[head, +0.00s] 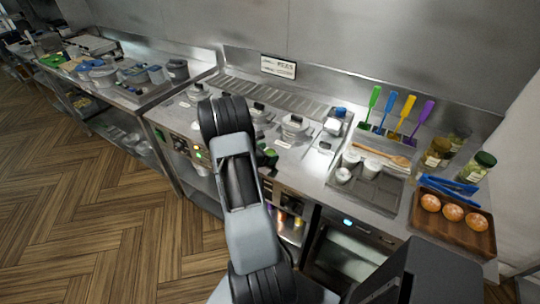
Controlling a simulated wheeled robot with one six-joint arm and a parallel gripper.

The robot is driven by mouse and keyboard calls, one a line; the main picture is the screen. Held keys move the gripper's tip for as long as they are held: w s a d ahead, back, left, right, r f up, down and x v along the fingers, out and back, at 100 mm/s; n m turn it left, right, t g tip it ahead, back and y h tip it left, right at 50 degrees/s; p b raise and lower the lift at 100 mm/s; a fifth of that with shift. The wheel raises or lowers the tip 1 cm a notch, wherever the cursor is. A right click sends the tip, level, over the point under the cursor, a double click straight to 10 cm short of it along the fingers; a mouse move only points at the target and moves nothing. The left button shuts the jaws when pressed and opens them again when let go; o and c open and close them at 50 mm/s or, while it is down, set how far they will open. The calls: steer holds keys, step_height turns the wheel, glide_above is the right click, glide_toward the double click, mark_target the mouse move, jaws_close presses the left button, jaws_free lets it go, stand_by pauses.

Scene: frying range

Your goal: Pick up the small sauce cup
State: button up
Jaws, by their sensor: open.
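A few small pale cups stand in the left part of a dark tray (387,190) on the counter, right of the fryers. One cup (351,158) is at the back left, another cup (371,168) is to its right, and a smaller, low one (343,175) is in front. The low one looks most like the small sauce cup, but the labels are too small to read. My arm rises in the middle, left of the tray and apart from the cups. I cannot make out my gripper; the arm's raised links hide what is behind them.
A wooden spoon (382,155) lies behind the cups. Blue tongs (448,186) and a wooden tray (465,233) with round brown items are to the right. Jars (478,166) and coloured spatulas (408,118) stand at the back. Fryer lids (295,125) lie left of the cups.

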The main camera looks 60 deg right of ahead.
steer(key=c, duration=0.8)
steer(key=shift+c, duration=0.3)
steer(key=shift+r, duration=0.1)
